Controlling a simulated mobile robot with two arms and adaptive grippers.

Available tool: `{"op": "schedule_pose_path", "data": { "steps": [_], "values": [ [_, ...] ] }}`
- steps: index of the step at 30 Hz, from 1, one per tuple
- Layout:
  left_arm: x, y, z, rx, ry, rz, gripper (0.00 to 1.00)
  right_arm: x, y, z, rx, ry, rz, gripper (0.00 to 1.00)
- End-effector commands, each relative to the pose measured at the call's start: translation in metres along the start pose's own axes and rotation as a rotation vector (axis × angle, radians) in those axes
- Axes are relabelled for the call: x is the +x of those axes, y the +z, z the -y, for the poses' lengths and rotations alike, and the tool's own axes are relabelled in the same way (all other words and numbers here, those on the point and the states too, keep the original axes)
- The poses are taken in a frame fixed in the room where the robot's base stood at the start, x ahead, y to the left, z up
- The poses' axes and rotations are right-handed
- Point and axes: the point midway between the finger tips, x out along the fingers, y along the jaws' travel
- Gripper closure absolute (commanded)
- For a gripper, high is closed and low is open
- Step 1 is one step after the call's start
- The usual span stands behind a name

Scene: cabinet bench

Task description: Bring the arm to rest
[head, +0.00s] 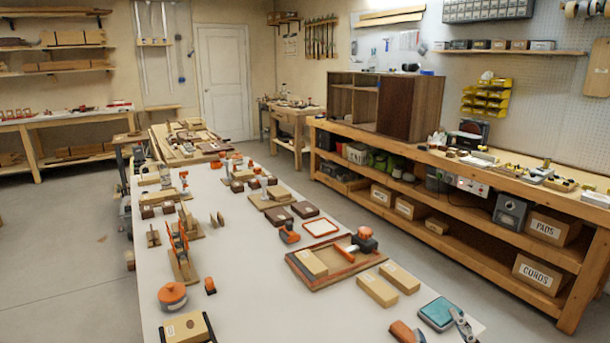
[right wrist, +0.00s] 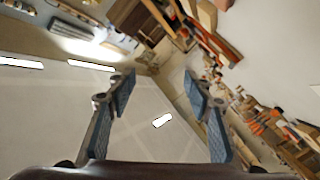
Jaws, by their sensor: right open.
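My right gripper (right wrist: 158,88) shows in the right wrist view with its two blue-padded fingers spread wide apart. Nothing is between the fingers; past them I see the room, tilted. The rest of my right arm is out of the head view. My left gripper is not in view.
A wooden workbench (head: 480,190) with shelves stands along the right wall. Grey floor (head: 60,260) is clear at left.

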Motion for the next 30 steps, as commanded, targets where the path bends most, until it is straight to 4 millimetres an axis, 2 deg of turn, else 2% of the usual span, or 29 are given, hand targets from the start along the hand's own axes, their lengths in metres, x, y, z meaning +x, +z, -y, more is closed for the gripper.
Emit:
{"op": "schedule_pose_path", "data": {
  "steps": [1,3,7,9,12,18,19,24,30],
  "values": [
    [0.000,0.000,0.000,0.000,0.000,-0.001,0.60,-0.011,0.033,0.018,0.068,-0.046,0.124,0.53],
    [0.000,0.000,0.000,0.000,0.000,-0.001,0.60,-0.032,0.075,0.044,0.151,-0.115,0.294,0.53],
    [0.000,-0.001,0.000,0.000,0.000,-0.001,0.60,-0.084,0.132,0.094,0.269,-0.254,0.567,0.53],
    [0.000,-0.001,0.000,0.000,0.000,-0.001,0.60,-0.113,0.151,0.118,0.315,-0.324,0.686,0.53],
    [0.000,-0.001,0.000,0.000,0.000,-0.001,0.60,-0.154,0.169,0.146,0.367,-0.416,0.829,0.53],
    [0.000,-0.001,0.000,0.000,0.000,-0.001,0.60,-0.233,0.182,0.188,0.439,-0.594,1.062,0.53],
    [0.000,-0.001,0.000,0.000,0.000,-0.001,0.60,-0.240,0.185,0.194,0.444,-0.613,1.086,0.53],
    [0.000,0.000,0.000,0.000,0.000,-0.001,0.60,-0.222,0.222,0.227,0.432,-0.612,1.093,0.53],
    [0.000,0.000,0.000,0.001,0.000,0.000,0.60,-0.215,0.275,0.274,0.422,-0.625,1.119,0.53]
  ]
}}
